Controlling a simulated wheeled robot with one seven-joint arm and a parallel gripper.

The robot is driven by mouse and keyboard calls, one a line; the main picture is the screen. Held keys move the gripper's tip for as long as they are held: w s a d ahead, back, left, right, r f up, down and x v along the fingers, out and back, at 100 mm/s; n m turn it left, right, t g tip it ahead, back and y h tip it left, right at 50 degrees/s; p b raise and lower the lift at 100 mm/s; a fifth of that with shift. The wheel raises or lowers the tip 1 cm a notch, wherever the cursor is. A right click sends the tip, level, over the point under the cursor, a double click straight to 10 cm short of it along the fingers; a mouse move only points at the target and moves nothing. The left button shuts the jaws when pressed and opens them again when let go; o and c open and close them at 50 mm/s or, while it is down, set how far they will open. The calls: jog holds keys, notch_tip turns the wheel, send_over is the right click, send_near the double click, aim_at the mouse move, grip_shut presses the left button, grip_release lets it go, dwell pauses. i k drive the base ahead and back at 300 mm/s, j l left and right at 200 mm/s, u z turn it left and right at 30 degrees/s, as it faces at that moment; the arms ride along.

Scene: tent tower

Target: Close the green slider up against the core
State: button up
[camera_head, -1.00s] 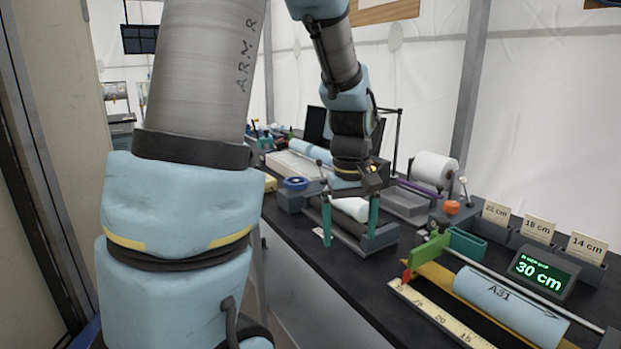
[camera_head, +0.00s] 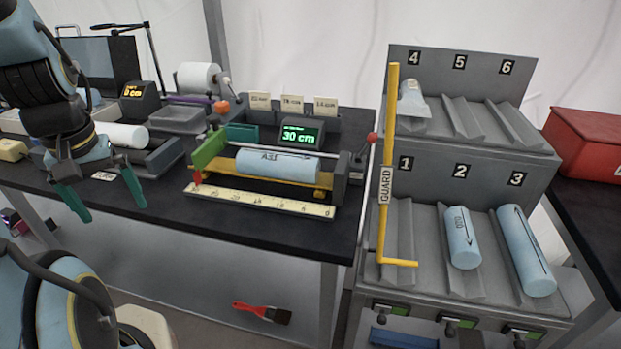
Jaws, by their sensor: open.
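The green slider (camera_head: 210,150) stands at the left end of a yellow measuring rail, with a red pointer below it by the ruler (camera_head: 262,202). The core (camera_head: 280,165), a light blue cylinder marked A31, lies on the yellow rail to the right of the slider. A small gap seems to show between slider and core. A grey end block (camera_head: 341,178) stands at the core's right end. The display (camera_head: 299,135) reads 30 cm. My gripper (camera_head: 102,194) is open and empty, left of the slider, with its teal fingers apart and pointing down near the table's front edge.
A white roll (camera_head: 122,135) lies in a grey cradle behind my gripper. A rack at right holds blue cylinders (camera_head: 462,237) and a yellow guard bar (camera_head: 389,150). Several cards stand behind the rail. Bare black tabletop (camera_head: 165,203) lies between gripper and rail.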

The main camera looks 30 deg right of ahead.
aim_at(204, 154)
jog(key=z, duration=1.05)
